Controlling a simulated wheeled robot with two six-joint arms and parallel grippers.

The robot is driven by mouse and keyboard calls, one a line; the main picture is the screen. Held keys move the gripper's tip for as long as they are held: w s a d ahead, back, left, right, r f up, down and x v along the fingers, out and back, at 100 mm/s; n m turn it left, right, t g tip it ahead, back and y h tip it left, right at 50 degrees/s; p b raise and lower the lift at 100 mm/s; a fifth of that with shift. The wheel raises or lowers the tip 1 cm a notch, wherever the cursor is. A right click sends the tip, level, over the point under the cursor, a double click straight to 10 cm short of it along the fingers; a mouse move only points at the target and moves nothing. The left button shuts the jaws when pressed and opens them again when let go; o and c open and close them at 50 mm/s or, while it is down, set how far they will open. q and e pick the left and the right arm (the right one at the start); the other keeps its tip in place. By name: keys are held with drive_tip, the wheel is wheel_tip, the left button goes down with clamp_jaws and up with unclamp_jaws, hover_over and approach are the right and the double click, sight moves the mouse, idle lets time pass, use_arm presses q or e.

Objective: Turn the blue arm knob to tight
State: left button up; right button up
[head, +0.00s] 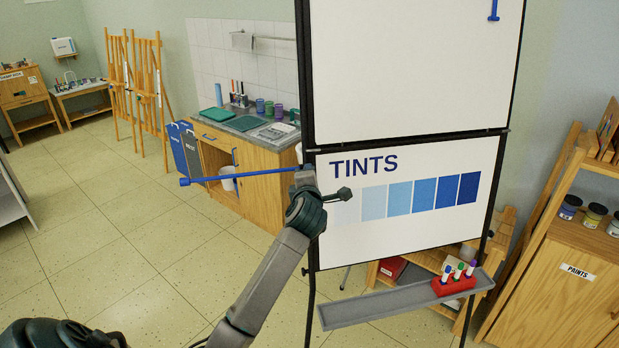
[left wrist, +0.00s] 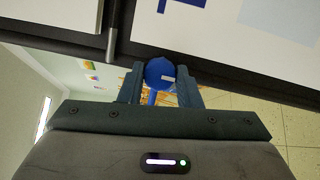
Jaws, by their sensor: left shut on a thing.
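The blue arm knob (left wrist: 157,72) sits between the two fingers of my left gripper (left wrist: 160,84) in the left wrist view. It is round, with a short white mark on its face. The gripper is shut on it. In the head view my left gripper (head: 307,182) is at the left edge of the easel, where it hides the knob. A thin blue arm (head: 240,176) sticks out to the left from there, nearly level, with a small blue end. I cannot read any tight mark. My right gripper is not in view.
The easel's lower board (head: 400,240) shows TINTS and a row of blue squares. Below it a grey tray (head: 375,307) carries a red marker holder (head: 453,284). A sink cabinet (head: 262,165) stands behind the blue arm. The tiled floor (head: 110,245) at left is clear.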

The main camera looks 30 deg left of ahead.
use_arm(q)
drive_tip(key=o, duration=1)
drive_tip(key=shift+c, duration=0.2)
drive_tip(key=b+v, duration=0.4)
drive_tip(key=v, duration=0.6)
drive_tip(key=shift+s+d, duration=0.2)
drive_tip(key=shift+s, duration=0.1)
